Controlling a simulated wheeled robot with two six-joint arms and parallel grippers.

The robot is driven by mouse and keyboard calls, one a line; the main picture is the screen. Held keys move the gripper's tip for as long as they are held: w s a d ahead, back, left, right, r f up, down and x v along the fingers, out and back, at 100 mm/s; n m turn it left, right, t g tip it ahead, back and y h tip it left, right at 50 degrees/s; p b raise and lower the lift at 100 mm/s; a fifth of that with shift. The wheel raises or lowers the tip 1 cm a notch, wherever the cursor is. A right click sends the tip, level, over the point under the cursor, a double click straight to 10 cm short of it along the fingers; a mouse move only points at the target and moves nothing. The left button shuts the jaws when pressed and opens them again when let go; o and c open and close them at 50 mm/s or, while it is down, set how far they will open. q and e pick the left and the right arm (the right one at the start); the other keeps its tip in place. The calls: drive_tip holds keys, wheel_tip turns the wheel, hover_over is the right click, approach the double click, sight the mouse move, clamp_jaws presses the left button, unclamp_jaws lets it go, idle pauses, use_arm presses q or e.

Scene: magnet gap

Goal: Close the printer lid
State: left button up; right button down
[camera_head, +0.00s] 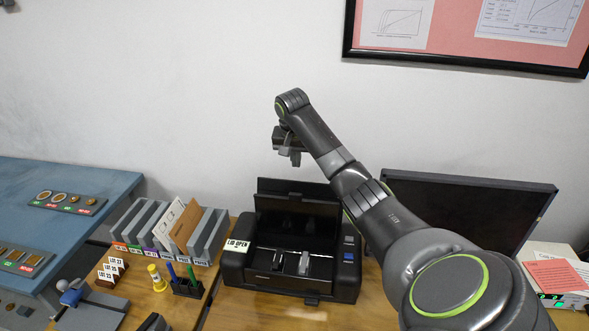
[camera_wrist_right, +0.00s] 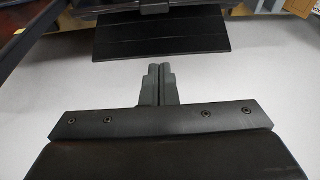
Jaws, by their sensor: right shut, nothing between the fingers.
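The black printer (camera_head: 290,275) stands on the wooden desk with its lid (camera_head: 298,200) raised upright at the back, against the wall side. A label reading "LID OPEN" (camera_head: 238,246) is on its left top. My right gripper (camera_head: 295,158) is above and behind the raised lid, apart from it, and is shut and empty. In the right wrist view the shut fingers (camera_wrist_right: 157,80) point toward a dark panel (camera_wrist_right: 160,35), which looks like the lid, with a gap between. My left gripper is not in view.
A dark monitor (camera_head: 465,215) stands right of the printer, behind my right arm. File holders (camera_head: 170,228), a pen holder (camera_head: 187,286) and a yellow-white cylinder (camera_head: 156,277) are to the left. A framed board (camera_head: 470,62) hangs on the wall.

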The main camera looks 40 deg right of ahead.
wheel_tip(320, 180, down, 9)
drive_tip(key=p, duration=0.6)
drive_tip(key=shift+s+a+p, duration=0.25)
drive_tip(key=shift+a+p, duration=0.05)
drive_tip(key=shift+a, duration=0.05)
idle(0.3)
